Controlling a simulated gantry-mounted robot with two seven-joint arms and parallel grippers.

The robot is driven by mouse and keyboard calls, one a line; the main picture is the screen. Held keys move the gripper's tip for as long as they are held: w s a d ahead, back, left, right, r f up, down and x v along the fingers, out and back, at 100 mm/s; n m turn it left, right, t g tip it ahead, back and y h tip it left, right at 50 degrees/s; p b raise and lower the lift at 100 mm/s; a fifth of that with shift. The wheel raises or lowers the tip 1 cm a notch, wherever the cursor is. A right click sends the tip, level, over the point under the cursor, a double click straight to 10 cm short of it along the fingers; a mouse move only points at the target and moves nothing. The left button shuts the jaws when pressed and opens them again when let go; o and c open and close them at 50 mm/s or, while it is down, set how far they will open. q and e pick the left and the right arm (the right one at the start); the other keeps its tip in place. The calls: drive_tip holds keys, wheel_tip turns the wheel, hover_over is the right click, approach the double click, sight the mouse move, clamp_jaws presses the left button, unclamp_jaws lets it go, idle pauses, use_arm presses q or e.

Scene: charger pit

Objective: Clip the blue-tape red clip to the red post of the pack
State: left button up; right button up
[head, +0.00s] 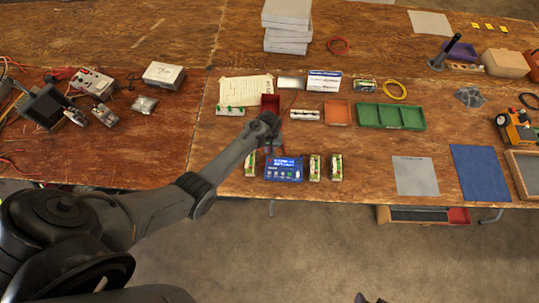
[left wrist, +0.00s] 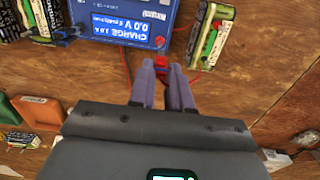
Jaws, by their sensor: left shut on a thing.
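My left gripper (head: 271,149) is over the table, just behind the blue charger (head: 284,169). In the left wrist view its fingers (left wrist: 163,78) are shut on a small red clip (left wrist: 162,62) at the tips, beside the edge of the charger (left wrist: 122,22). Blue tape on the clip cannot be made out. A red lead runs near the fingertips. One pack (head: 250,165) stands left of the charger and two packs (head: 315,167) (head: 336,167) stand right of it. Their posts are too small to tell. Dark tips at the bottom edge of the head view seem to be my right gripper (head: 370,298).
Behind the charger are a red tray (head: 270,103), an orange tray (head: 338,112) and a green divided tray (head: 390,117). Bench equipment with red wires (head: 50,105) crowds the left. A grey mat (head: 415,176) and a blue mat (head: 483,173) lie to the right.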

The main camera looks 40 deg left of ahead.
use_arm(q)
wheel_tip(320, 180, up, 4)
drive_tip(key=p, duration=0.3)
drive_tip(key=shift+r+p, duration=0.15)
drive_tip(key=shift+p, duration=0.15)
use_arm(e)
wheel_tip(320, 180, up, 4)
drive_tip(key=r, duration=0.1)
use_arm(q)
drive_tip(key=w+d+b, duration=0.4)
drive_tip(key=d, duration=0.6)
drive_tip(key=w+d+b, duration=0.4)
drive_tip(key=d, duration=0.5)
drive_tip(key=shift+w+d+f+b, duration=0.25)
drive_tip(key=shift+w+d+b, duration=0.1)
drive_tip(key=shift+d+b, duration=0.05)
use_arm(e)
wheel_tip(320, 180, down, 9)
drive_tip(key=shift+f, duration=0.15)
drive_tip(key=shift+d, duration=0.15)
use_arm(q)
drive_tip(key=shift+f, duration=0.25)
use_arm(e)
drive_tip(key=shift+f, duration=0.2)
use_arm(q)
drive_tip(key=shift+f+b, duration=3.05)
drive_tip(key=shift+f, duration=0.2)
use_arm(e)
drive_tip(key=shift+f, duration=2.85)
